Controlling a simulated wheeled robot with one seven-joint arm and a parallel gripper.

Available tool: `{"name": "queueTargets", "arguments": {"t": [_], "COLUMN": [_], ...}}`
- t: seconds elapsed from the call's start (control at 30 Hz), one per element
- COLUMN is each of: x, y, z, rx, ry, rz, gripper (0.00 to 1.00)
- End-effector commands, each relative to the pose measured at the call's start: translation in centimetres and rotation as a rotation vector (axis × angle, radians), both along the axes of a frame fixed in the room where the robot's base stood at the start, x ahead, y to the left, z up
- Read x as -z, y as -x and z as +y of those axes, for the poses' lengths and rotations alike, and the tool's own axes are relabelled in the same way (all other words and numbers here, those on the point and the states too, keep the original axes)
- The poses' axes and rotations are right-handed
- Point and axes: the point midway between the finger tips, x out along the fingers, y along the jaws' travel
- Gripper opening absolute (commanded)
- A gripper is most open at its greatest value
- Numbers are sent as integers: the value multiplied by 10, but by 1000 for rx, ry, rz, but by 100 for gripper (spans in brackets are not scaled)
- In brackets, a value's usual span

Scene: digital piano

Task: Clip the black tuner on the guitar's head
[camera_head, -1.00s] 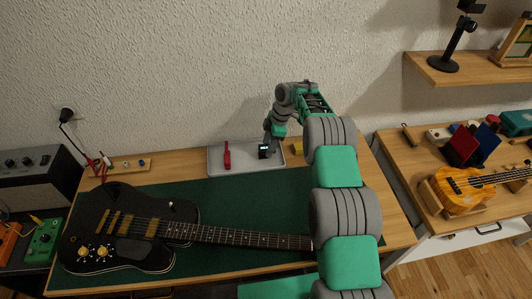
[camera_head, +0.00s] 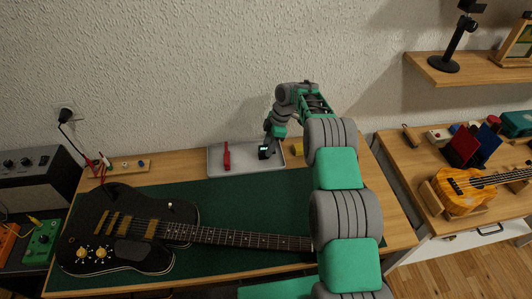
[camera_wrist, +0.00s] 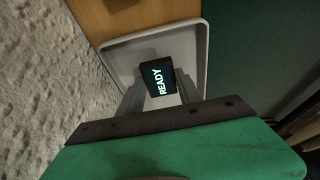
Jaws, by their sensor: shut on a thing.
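I cannot tell whether the tuner still touches the tray. The black electric guitar (camera_head: 130,225) lies on the green mat (camera_head: 240,205), its neck (camera_head: 255,239) pointing right. The guitar's head is hidden behind my arm.
A red object (camera_head: 227,155) lies in the tray, left of the tuner. A yellow block (camera_head: 297,148) is right of the tray. The textured wall is close behind. The mat between tray and neck is clear.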

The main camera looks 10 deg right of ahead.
Motion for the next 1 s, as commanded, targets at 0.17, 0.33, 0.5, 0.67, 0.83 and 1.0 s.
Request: {"name": "queueTargets", "arguments": {"t": [0.17,0.33,0.5,0.67,0.83,1.0], "x": [-1,-11,-23,-35,-46,-58], "y": [0,0,-1,0,0,0], "z": [0,0,0,0,0,0], "rx": [0,0,0,0,0,-1], "ry": [0,0,0,0,0,0], "rz": [0,-1,-2,-1,0,-1], "gripper": [2,2,2,2,2,2]}}
